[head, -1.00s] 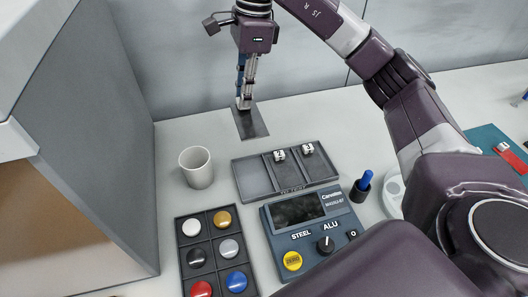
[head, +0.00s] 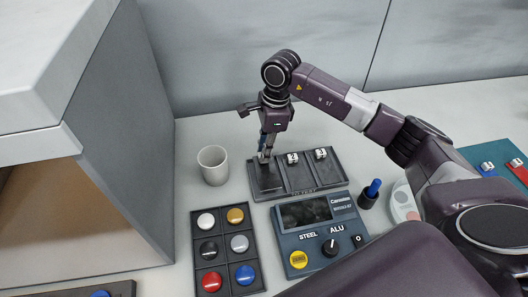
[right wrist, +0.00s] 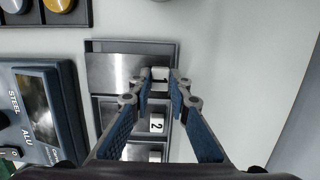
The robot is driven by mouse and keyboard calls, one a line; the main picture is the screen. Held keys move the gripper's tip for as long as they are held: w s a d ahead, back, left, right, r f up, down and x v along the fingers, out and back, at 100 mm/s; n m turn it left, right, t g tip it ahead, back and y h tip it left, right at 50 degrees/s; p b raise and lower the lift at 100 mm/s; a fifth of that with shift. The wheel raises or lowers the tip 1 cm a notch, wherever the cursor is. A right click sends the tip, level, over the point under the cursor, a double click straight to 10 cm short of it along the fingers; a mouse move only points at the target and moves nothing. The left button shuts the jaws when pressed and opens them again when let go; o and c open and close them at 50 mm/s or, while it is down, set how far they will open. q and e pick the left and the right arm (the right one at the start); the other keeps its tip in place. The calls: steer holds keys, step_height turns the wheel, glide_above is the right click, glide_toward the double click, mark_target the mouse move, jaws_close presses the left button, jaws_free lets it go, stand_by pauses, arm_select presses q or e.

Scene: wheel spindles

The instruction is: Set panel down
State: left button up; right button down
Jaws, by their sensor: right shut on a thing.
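My right gripper (head: 264,157) is shut on a small white block on the panel (head: 268,180), a dark metallic plate. The block (right wrist: 160,73) shows between the fingertips in the right wrist view. The tray's other two compartments hold plates with numbered white blocks (head: 292,158) and (head: 321,153). My left gripper is not in view.
A white mug (head: 213,166) stands left of the tray. In front are a rack of coloured buttons (head: 223,261) and a blue tester (head: 296,243) with a dial. A blue pen in a dark holder (head: 368,194) stands right. The tabletop behind the tray is clear.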

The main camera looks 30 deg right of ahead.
steer(key=shift+f, duration=0.85)
steer(key=shift+s+f+b, duration=0.1)
steer(key=shift+f+b, duration=0.5)
steer(key=shift+b, duration=0.1)
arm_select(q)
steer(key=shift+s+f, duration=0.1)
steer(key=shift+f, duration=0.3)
arm_select(e)
steer(key=shift+r, duration=0.1)
steer(key=c, duration=1.8)
jaws_free()
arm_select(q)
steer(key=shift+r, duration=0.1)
